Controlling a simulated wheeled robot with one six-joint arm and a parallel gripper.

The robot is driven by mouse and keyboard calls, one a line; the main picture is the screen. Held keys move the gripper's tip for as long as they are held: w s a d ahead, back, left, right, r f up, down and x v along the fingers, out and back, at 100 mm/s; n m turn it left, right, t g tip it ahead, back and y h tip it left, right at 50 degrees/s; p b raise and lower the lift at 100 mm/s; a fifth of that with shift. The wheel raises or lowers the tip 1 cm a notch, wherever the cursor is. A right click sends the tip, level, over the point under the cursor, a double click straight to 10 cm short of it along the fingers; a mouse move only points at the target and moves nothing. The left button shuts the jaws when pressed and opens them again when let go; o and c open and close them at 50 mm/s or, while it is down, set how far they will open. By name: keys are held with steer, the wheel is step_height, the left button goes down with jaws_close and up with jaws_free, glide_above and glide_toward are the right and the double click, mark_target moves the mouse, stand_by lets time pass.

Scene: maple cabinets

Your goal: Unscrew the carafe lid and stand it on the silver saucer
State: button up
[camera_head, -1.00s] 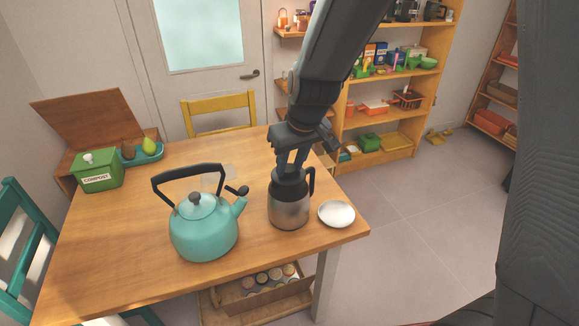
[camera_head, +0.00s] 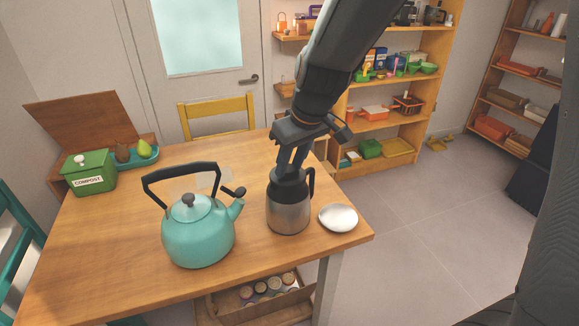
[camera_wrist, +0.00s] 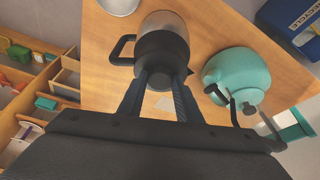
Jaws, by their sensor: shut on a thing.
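The carafe (camera_head: 288,212) stands upright on the wooden table, with a steel body, a black top and a black handle on its right in the head view. Its black lid (camera_head: 289,174) is at the top, partly hidden by my fingers. My gripper (camera_head: 291,166) comes down from above and is shut on the lid. In the wrist view my two fingers (camera_wrist: 160,86) lie on either side of the lid (camera_wrist: 163,62). The silver saucer (camera_head: 338,217) lies empty just right of the carafe, near the table's edge; part of it shows in the wrist view (camera_wrist: 119,4).
A teal kettle (camera_head: 199,234) with a tall black handle stands close left of the carafe. A green compost box (camera_head: 89,174) and a teal tray (camera_head: 139,164) with pears are at the back left. A yellow chair (camera_head: 219,112) stands behind the table (camera_head: 110,236).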

steer(key=shift+n+g+y+b, duration=0.35)
steer(key=shift+n+b, duration=0.95)
steer(key=shift+b, duration=0.7)
steer(key=shift+w+d+f+n+g+b, duration=0.15)
steer(key=shift+n+g+b, duration=0.1)
steer(key=shift+n+b, duration=0.7)
steer(key=shift+n+y+b, duration=0.25)
steer(key=shift+b, duration=0.25)
steer(key=shift+w+n+g+b, duration=0.1)
steer(key=shift+n+g+b, duration=0.8)
steer(key=shift+n, duration=0.9)
steer(key=shift+w+n+y+b, duration=0.15)
steer(key=shift+n+y+b, duration=0.15)
steer(key=shift+n+b, duration=0.3)
steer(key=n, duration=0.2)
steer(key=n+g, duration=0.1)
steer(key=n, duration=0.1)
steer(key=shift+w+n+g, duration=0.1)
steer(key=shift+n+g, duration=0.2)
steer(key=shift+n, duration=0.1)
